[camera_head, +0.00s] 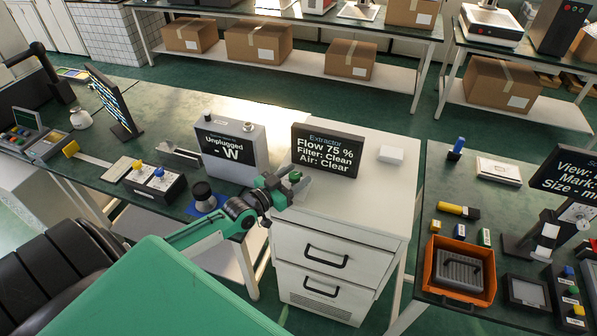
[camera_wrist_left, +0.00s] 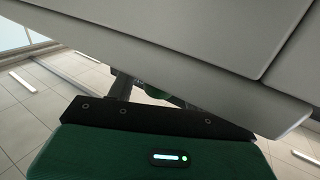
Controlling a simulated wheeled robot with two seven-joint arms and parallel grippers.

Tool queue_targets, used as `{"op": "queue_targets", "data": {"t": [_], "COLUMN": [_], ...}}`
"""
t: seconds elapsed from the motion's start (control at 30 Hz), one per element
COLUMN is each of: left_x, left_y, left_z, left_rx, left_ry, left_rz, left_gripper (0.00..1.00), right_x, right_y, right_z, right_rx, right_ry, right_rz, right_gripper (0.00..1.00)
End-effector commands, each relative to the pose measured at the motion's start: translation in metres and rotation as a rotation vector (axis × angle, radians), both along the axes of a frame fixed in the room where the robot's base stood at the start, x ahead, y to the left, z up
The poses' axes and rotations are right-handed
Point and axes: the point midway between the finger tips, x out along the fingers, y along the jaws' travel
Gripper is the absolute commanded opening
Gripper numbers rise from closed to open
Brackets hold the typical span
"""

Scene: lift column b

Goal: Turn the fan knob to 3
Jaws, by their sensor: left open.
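I cannot make out a fan knob with certainty; the area in front of the display is partly covered by my left gripper. My left gripper (camera_head: 281,188) is at the cabinet's front left top edge, just below the display, open, with nothing seen in it. Whether it touches anything I cannot tell. The left wrist view shows a large grey panel (camera_wrist_left: 200,45) close above the gripper body. My right gripper is not in view.
A grey meter (camera_head: 232,150) reading "Unplugged - W" stands left of the display. A small white box (camera_head: 391,154) sits on the cabinet. An orange tray (camera_head: 434,262) is on the right table.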

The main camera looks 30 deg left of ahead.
Motion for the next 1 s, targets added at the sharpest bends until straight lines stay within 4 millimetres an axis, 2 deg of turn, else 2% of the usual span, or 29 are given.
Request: {"op": "queue_targets", "data": {"t": [0.2,0.53,0.57,0.77,1.0], "left_x": [0.013,0.015,0.015,0.015,0.016], "left_y": [-0.003,-0.004,-0.004,-0.004,-0.004], "left_z": [0.0,0.0,0.0,0.0,0.003], "left_rx": [-0.001,0.0,0.0,0.0,-0.002], "left_ry": [0.0,0.0,0.0,0.0,-0.001], "left_rz": [0.0,-0.001,-0.001,0.0,0.018], "left_gripper": [0.52,0.52,0.48,0.08,0.07], "right_x": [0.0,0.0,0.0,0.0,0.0], "right_y": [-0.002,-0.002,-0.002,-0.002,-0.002], "right_z": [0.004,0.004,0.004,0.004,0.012], "right_rx": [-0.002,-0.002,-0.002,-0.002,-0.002], "right_ry": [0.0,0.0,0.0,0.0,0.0], "right_rz": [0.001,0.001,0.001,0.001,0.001], "right_gripper": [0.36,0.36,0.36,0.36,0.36]}}
